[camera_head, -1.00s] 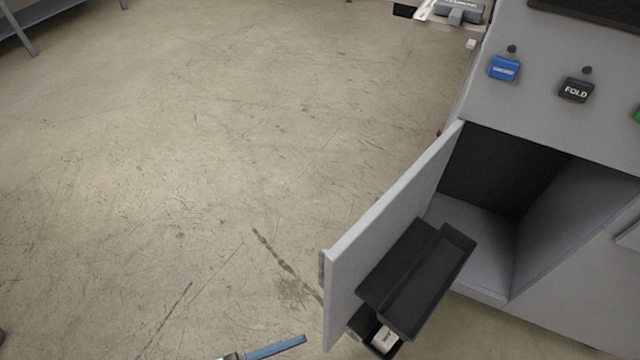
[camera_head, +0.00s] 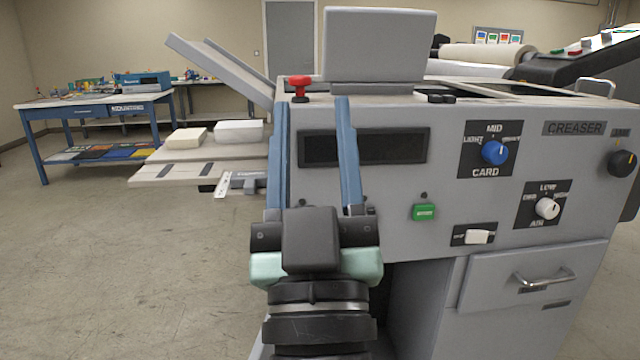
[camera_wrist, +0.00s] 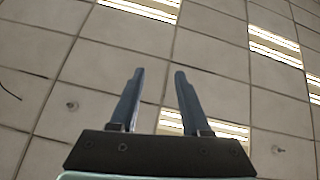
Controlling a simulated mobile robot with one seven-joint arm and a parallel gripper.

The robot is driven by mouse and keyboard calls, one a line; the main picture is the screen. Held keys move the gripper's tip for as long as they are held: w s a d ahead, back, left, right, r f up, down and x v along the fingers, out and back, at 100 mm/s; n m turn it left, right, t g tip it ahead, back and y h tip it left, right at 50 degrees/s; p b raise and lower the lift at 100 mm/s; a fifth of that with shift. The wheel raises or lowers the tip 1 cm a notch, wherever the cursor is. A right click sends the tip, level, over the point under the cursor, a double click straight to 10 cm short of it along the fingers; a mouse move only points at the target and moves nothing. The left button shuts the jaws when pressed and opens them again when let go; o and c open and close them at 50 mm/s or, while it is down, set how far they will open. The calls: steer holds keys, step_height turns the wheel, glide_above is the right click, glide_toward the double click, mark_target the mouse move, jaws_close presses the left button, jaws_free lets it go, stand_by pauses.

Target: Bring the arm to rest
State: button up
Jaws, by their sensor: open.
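My gripper (camera_head: 314,105) stands upright in the middle of the head view, its two blue fingers apart and pointing up, with nothing between them. It is in front of the grey creaser machine (camera_head: 440,205) and hides part of its front. In the wrist view my gripper (camera_wrist: 155,75) is also open and empty, with the tiled ceiling (camera_wrist: 215,75) and its lights behind the fingers.
The machine carries a red button (camera_head: 300,86), a dark display (camera_head: 390,147), a blue knob (camera_head: 494,152), a green button (camera_head: 424,212) and a drawer (camera_head: 530,285). A side tray (camera_head: 165,177) juts out left. A blue workbench (camera_head: 42,150) stands behind. The left floor is clear.

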steer(key=s+r+m+t+h, duration=0.1)
steer(key=s+r+m, duration=0.1)
steer(key=s+r, duration=0.75)
step_height(320, 180, up, 25)
steer(key=w+p, duration=0.2)
steer(key=p, duration=2.2)
steer(key=shift+w+d+f+p, duration=0.2)
steer(key=shift+w+d+p, duration=0.05)
steer(key=shift+p, duration=0.05)
